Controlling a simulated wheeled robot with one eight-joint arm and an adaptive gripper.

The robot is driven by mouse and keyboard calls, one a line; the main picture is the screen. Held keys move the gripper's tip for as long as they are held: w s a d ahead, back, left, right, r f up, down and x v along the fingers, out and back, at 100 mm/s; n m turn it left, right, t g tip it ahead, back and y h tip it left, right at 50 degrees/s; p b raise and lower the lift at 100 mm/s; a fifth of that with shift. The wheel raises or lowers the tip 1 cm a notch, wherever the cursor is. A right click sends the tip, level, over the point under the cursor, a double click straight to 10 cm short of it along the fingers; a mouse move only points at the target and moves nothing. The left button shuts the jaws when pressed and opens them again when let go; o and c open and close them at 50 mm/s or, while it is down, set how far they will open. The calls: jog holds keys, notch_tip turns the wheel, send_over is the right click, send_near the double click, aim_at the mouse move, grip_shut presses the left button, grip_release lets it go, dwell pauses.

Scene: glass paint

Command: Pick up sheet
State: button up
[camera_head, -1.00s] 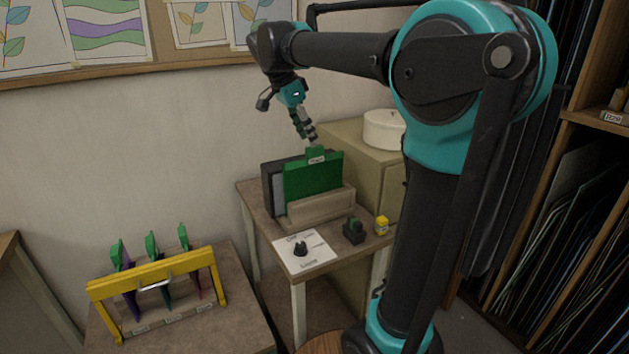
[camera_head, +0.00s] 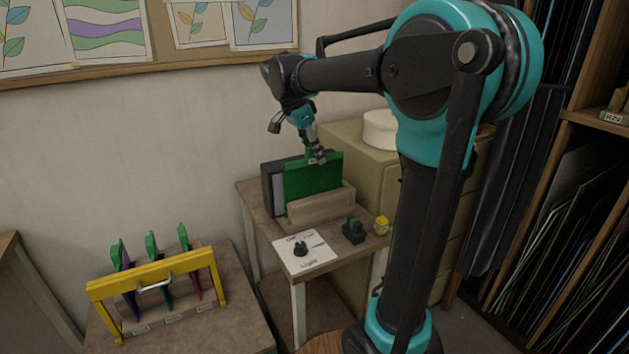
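A green sheet (camera_head: 312,182) stands upright in a beige holder (camera_head: 322,206) on the small table, with a tab at its top edge. A dark panel with a grey face (camera_head: 274,189) stands behind and to the left of it. My gripper (camera_head: 317,158) points down at the sheet's top edge, over the tab, and covers most of it. The fingers are small in view, and I cannot tell whether they are open or closed on the tab.
A paper card with a black piece (camera_head: 300,248), a dark block with a green top (camera_head: 353,231) and a yellow bottle (camera_head: 381,226) lie at the table's front. A yellow rack (camera_head: 152,268) with several tabbed sheets stands at lower left. Cabinet (camera_head: 367,160) is behind.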

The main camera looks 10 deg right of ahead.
grip_shut()
jog(key=shift+r, duration=0.1)
notch_tip(320, 180, up, 20)
dwell(1.1)
